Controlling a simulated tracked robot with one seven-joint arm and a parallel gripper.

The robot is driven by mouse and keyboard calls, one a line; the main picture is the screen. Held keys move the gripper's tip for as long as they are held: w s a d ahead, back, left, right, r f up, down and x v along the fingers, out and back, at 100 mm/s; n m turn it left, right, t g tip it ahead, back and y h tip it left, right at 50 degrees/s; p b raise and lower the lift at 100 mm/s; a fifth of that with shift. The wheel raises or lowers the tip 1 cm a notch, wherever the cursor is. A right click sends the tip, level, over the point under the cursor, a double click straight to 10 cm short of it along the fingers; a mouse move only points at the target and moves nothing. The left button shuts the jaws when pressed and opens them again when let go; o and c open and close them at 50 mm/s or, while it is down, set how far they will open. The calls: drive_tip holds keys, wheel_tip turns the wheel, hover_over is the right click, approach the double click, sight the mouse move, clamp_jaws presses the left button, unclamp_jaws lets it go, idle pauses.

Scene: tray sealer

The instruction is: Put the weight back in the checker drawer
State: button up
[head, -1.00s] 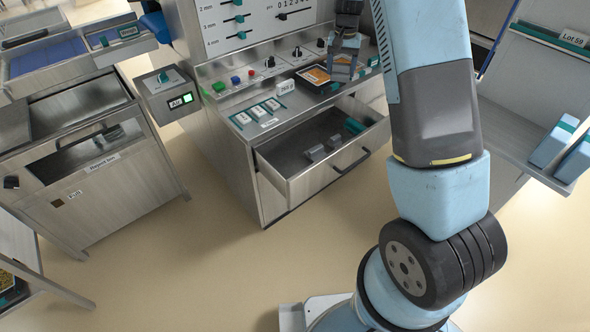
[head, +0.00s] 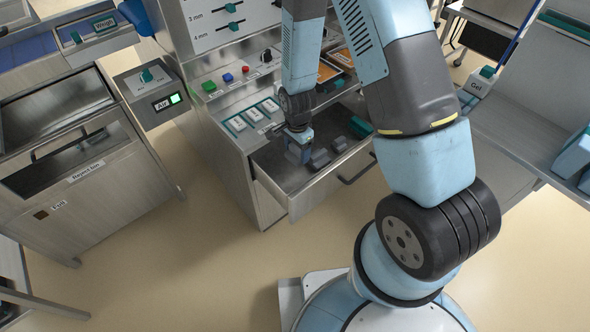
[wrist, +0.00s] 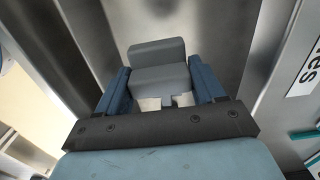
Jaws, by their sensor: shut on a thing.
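The checker drawer (head: 297,205) is pulled open under the control panel. My gripper (head: 298,155) is over the left part of the drawer, low, close to its floor. In the wrist view, a grey stepped block, the weight (wrist: 160,78), sits between the two blue fingers of my gripper (wrist: 160,88), which is shut on it. Whether the weight touches the drawer floor cannot be told. Two grey blocks (head: 319,158) and (head: 339,144) lie in the drawer just right of my gripper. A teal item (head: 361,126) lies farther right in it.
The panel above the drawer has white labelled cards (head: 253,114), a green button (head: 209,87) and orange-filled trays (head: 328,71). The drawer's front wall and handle (head: 357,168) stand close to my gripper. A grey cabinet (head: 95,180) is at left, with open floor between.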

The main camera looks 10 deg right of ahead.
drive_tip(key=shift+s+a+f, duration=0.25)
drive_tip(key=shift+s+f, duration=0.1)
drive_tip(key=shift+f, duration=4.85)
drive_tip(key=o, duration=1.3)
drive_tip(key=shift+o, duration=0.2)
